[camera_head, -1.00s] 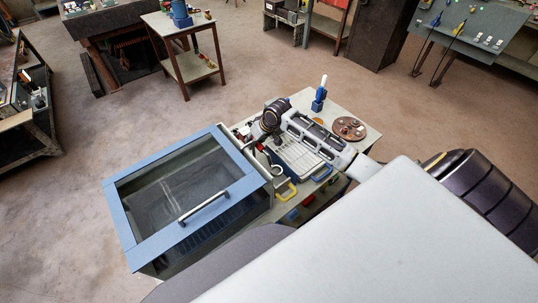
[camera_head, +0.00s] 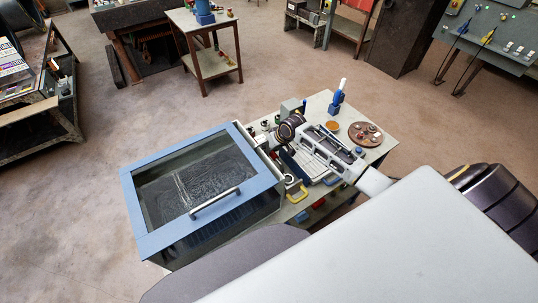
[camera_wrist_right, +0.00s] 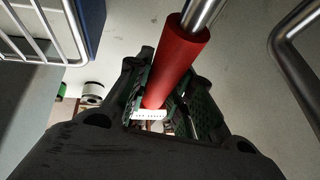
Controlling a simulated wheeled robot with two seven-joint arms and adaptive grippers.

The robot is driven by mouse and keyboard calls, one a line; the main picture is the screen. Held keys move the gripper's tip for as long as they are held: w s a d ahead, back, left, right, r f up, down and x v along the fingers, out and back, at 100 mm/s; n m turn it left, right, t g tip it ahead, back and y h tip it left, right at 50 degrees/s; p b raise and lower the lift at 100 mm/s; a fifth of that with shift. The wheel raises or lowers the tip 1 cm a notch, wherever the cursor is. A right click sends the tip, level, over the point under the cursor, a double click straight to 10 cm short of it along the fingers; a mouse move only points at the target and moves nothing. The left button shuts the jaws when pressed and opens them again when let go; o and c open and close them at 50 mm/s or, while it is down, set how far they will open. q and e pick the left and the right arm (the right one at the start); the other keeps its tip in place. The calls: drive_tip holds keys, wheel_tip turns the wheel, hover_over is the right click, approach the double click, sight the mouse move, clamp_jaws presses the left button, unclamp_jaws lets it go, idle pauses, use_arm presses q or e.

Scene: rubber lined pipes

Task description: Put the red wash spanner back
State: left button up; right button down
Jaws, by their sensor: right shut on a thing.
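In the right wrist view my right gripper (camera_wrist_right: 172,82) is shut on the red wash spanner (camera_wrist_right: 177,62). Its red handle lies between the dark fingers, and its silver shaft runs up out of the frame. The far end of the spanner is out of view. In the head view my right arm reaches in from the right over the work table (camera_head: 318,104). The gripper and spanner cannot be made out there. My left gripper is not in view.
A blue-framed, glass-topped tank (camera_head: 205,188) with a bar handle (camera_head: 215,203) stands left of my arm. A round brown tray (camera_head: 365,134) and a blue bottle (camera_head: 336,101) are on the table. A white wire rack (camera_wrist_right: 45,30) and a bent metal bar (camera_wrist_right: 291,65) flank the spanner.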

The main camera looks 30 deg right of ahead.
drive_tip(key=shift+f, duration=0.25)
drive_tip(key=shift+f, duration=2)
drive_tip(key=c, duration=1.3)
unclamp_jaws()
drive_tip(key=shift+o, duration=0.2)
drive_tip(key=v, duration=1.2)
drive_tip(key=shift+p, duration=0.3)
